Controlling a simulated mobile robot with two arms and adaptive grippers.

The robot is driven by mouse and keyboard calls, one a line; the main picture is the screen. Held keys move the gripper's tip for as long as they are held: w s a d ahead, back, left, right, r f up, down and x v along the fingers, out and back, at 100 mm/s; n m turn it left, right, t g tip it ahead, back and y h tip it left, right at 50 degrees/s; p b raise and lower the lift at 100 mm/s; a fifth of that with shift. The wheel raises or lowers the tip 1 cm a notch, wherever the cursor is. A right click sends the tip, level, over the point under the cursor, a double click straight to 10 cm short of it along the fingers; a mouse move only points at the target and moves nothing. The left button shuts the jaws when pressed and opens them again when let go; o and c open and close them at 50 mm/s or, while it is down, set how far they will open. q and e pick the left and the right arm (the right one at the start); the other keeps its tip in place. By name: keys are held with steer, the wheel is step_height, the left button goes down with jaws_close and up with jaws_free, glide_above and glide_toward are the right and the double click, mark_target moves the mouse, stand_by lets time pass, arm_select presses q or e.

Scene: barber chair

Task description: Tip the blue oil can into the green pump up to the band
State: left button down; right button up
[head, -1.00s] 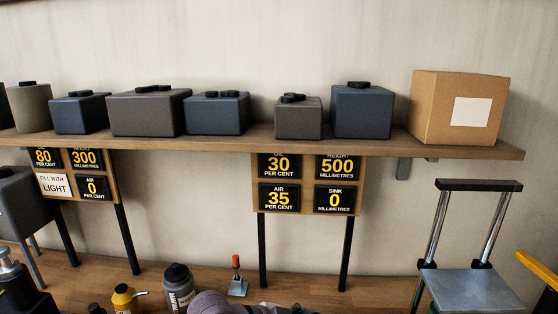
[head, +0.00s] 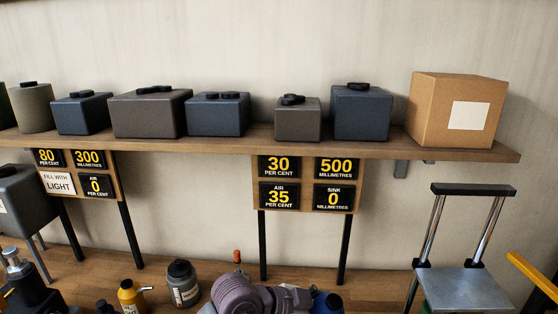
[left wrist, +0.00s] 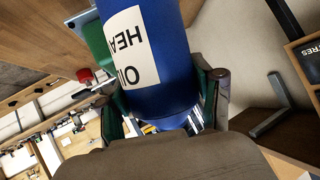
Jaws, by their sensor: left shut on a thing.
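The blue oil can (left wrist: 155,60) fills the upper middle of the left wrist view, its white label partly readable. My left gripper (left wrist: 165,108) is shut on it, one finger on each side. In the head view a small part of the blue can (head: 328,302) shows at the bottom edge, beside my purple-grey left arm; the gripper there is mostly hidden or cut off. A sliver of green (head: 425,309) shows at the bottom right under a metal plate; I cannot tell whether it is the green pump. No band is visible. My right gripper is not in view.
A metal plate (head: 467,291) with two chrome rods and a black crossbar stands at right. A yellow oiler (head: 131,297) and a grey bottle (head: 183,284) stand on the bench. Sign boards (head: 308,183) stand below a shelf (head: 370,150) of boxes.

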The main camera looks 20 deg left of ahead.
arm_select(q)
steer(key=w+d+r+p, duration=0.3)
steer(key=d+r+p, duration=0.2)
steer(key=r, duration=0.1)
steer(key=shift+d, duration=0.15)
stand_by(1.1)
steer(key=shift+w+r, duration=0.1)
steer(key=shift+r+m+y, duration=0.3)
steer(key=shift+r+y, duration=0.1)
stand_by(0.5)
steer(key=shift+r+y, duration=0.2)
steer(key=shift+y, duration=0.2)
stand_by(2.3)
steer(key=shift+r+m+t+y, duration=0.1)
steer(key=shift+m+t+y, duration=0.2)
steer(key=shift+m+y, duration=0.15)
stand_by(2.0)
